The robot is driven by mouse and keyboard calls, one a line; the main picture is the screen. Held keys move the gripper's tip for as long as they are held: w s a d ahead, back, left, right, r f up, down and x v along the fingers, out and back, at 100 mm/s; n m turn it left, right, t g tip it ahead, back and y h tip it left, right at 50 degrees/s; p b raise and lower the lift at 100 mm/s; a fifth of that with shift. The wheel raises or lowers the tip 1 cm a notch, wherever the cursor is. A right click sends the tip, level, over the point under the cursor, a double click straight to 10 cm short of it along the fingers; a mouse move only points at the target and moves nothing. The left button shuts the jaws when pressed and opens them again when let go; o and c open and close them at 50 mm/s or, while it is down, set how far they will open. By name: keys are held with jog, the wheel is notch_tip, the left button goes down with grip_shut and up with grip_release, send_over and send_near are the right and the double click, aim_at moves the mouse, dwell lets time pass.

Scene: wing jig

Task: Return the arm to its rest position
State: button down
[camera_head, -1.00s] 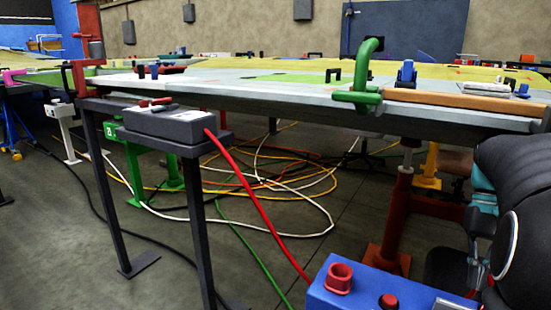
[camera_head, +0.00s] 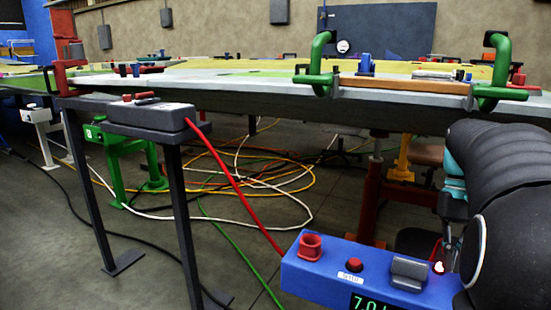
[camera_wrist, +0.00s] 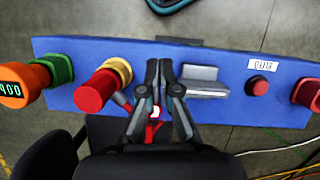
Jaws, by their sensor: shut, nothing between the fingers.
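My gripper (camera_wrist: 159,105) is in the middle of the wrist view, its two dark fingers close together with nothing held. It is over a blue box (camera_wrist: 225,84) that carries a grey block (camera_wrist: 203,80), red knobs and a small red button (camera_wrist: 258,86). In the head view my dark arm fills the right edge, and the gripper tip shows partly beside the blue box (camera_head: 330,280), near a small lit red point (camera_head: 439,267). I cannot tell whether the fingers touch the box.
A long wing panel (camera_head: 220,88) spans the back, with green clamps (camera_head: 318,65) and a red clamp (camera_head: 68,70) on its edge. A dark stand (camera_head: 180,210) bears a grey box (camera_head: 150,115) with a red cable. Several loose cables lie on the floor.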

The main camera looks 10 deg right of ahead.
jog(key=s+a+f+n+t, duration=0.2)
jog(key=a+t, duration=0.1)
jog(key=a, duration=0.5)
jog(key=s+a+f+n+t+h, duration=0.1)
jog(key=s+a+f+t, duration=0.1)
jog(key=a, duration=0.6)
jog(key=s+a+f+n+t, duration=0.2)
jog(key=a+f+t, duration=0.1)
jog(key=a, duration=0.4)
jog(key=shift+s+a+f+n+t+h, duration=0.15)
jog(key=shift+a+f+n+t+h, duration=0.2)
jog(key=shift+t, duration=0.25)
